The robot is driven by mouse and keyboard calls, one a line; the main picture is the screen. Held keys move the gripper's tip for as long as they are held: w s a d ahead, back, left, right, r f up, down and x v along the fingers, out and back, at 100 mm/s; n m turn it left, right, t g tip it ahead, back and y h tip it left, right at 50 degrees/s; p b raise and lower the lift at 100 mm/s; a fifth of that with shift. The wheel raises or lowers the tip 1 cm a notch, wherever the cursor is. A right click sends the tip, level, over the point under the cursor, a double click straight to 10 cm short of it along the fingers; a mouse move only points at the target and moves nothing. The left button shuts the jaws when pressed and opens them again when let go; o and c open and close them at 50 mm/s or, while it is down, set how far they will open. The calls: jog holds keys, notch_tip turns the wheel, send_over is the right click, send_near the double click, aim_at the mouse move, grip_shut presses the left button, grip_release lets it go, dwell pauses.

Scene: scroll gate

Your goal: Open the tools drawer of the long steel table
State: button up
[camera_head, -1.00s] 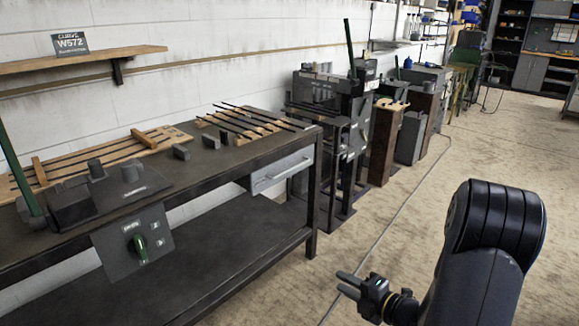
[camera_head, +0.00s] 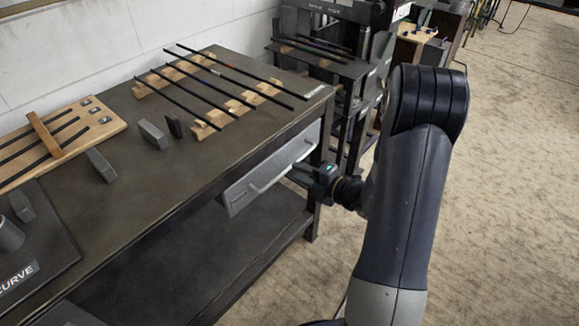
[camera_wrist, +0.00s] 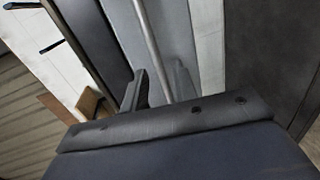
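The long steel table (camera_head: 150,210) runs along the wall. Its grey drawer (camera_head: 238,195) hangs under the right end of the top and looks closed. A light bar handle (camera_head: 268,184) crosses its front; it also shows in the wrist view (camera_wrist: 152,45). My gripper (camera_head: 300,174) is in front of the drawer, by the right part of the handle. Contact cannot be told, and my gripper body hides the bar's lower part.
Black rods (camera_head: 215,87) lie on wooden racks on the tabletop, near small dark blocks (camera_head: 154,135). A lower shelf (camera_head: 250,245) lies below the drawer. A dark metal stand (camera_head: 345,75) is beyond the table's right end. The floor (camera_head: 500,200) at right is clear.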

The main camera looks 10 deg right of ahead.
aim_at(290, 166)
jog(key=shift+x, duration=2.4)
jog(key=shift+w+d+r, duration=0.1)
grip_shut()
